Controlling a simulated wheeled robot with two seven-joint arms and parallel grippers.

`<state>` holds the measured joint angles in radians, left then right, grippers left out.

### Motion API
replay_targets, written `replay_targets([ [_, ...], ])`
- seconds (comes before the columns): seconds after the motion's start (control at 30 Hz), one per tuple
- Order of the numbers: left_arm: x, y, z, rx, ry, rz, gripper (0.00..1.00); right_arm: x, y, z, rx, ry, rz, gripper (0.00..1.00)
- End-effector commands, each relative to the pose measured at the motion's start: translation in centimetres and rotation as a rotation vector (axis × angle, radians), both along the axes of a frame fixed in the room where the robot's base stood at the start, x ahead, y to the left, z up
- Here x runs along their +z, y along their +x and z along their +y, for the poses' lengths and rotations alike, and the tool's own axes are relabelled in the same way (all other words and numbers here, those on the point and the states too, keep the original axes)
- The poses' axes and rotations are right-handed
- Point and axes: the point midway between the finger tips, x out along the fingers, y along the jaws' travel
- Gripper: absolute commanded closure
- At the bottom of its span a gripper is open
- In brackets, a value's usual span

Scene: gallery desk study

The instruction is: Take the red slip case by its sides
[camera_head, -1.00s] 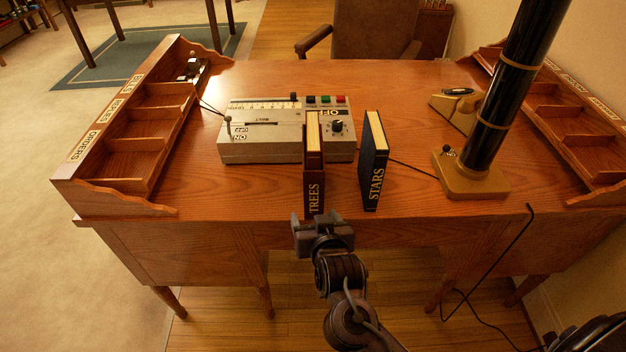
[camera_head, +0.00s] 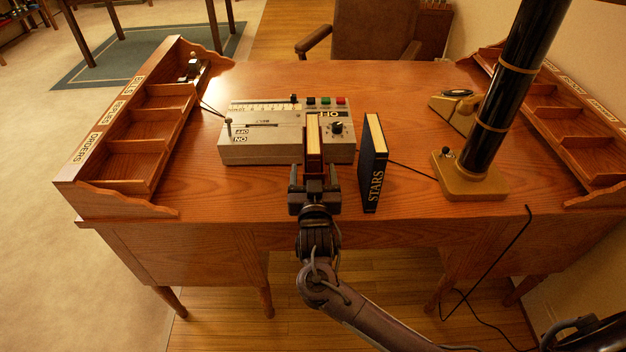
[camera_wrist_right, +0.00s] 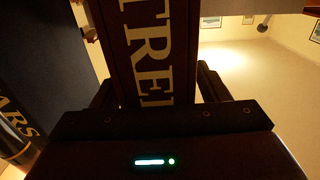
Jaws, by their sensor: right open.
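The red slip case (camera_head: 313,150), lettered TREES on its spine, stands upright on the desk in front of the grey device. My right gripper (camera_head: 314,180) is open at the spine, one finger on each side of the case. In the right wrist view the case (camera_wrist_right: 150,45) stands between the two fingers, with its lettering close to the palm. A gap shows on the right; contact on the left cannot be told. The gripper hides the lower spine in the head view. My left gripper is not in view.
A dark blue slip case (camera_head: 373,165) lettered STARS stands close to the right. The grey device (camera_head: 262,150) with switches is just behind. A black column on a brass base (camera_head: 470,182) stands further right. Wooden racks (camera_head: 125,150) line the desk's sides. The left desk front is clear.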

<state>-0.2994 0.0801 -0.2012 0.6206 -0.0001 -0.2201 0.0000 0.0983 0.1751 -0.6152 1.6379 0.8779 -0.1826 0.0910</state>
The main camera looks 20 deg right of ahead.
Motion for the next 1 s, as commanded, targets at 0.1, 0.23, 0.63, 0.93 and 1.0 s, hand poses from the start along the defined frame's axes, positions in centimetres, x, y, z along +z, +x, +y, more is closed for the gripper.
replay_targets([
  [0.1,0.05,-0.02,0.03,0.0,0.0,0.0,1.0,-0.04,0.47,-0.17,-0.001,0.001,0.001,0.32],
  [0.23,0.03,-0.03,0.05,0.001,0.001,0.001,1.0,-0.07,0.45,-0.17,-0.001,0.002,0.002,0.32],
  [0.63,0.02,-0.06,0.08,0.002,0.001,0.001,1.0,-0.06,0.42,-0.16,0.0,0.002,0.002,0.79],
  [0.93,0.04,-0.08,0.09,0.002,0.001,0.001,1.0,0.24,0.47,-0.15,0.0,0.003,-0.006,1.0],
  [1.0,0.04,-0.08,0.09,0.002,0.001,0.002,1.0,0.24,0.47,-0.15,0.0,0.002,-0.006,1.0],
])
